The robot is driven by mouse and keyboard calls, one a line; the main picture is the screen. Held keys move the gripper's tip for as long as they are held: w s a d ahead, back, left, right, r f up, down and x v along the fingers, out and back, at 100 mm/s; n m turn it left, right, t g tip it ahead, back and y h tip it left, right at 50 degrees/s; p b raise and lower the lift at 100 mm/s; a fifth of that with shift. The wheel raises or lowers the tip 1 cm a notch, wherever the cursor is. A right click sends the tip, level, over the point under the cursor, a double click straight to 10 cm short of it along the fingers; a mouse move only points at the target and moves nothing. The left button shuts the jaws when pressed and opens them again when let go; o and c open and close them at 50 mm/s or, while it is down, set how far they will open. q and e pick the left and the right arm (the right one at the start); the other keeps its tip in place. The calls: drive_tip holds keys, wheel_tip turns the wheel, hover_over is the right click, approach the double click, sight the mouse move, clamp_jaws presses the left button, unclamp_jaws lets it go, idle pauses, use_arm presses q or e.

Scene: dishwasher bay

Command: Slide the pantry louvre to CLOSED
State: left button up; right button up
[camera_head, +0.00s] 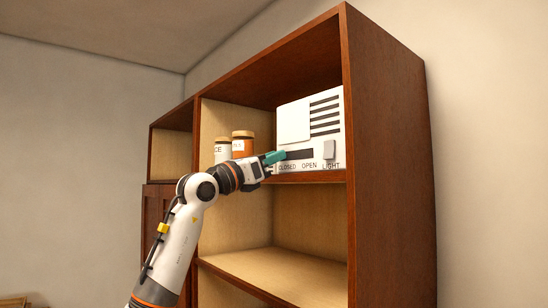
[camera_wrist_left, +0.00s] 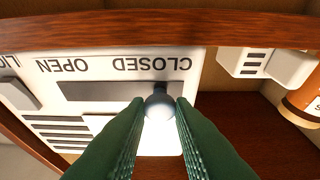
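The pantry louvre is a white panel unit (camera_head: 313,160) on the upper shelf of a brown cabinet. A pale sliding plate (camera_head: 294,122) covers its left part, and dark vent slots show to the plate's right. Below is a dark track (camera_wrist_left: 100,91) lettered CLOSED and OPEN. The round grey knob (camera_wrist_left: 159,107) is at the CLOSED end of the track. My left gripper (camera_head: 277,157) is at that end, its green fingers (camera_wrist_left: 160,112) on both sides of the knob and seemingly touching it. In the head view the fingers hide the knob. My right gripper is not in view.
A LIGHT switch (camera_head: 329,149) is at the unit's lower right. The lower shelf (camera_head: 290,268) is empty. A white fitting (camera_wrist_left: 265,62) shows in the wrist view.

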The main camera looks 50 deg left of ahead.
use_arm(q)
drive_tip(key=o, duration=0.3)
drive_tip(key=shift+a+r, duration=0.1)
drive_tip(key=shift+a, duration=0.1)
drive_tip(key=shift+o, duration=0.6)
drive_tip(key=shift+a, duration=0.25)
drive_tip(key=shift+s+d, duration=0.1)
drive_tip(key=shift+d, duration=0.05)
drive_tip(key=b+v, duration=0.6)
drive_tip(key=v, duration=0.6)
drive_tip(key=shift+b, duration=0.35)
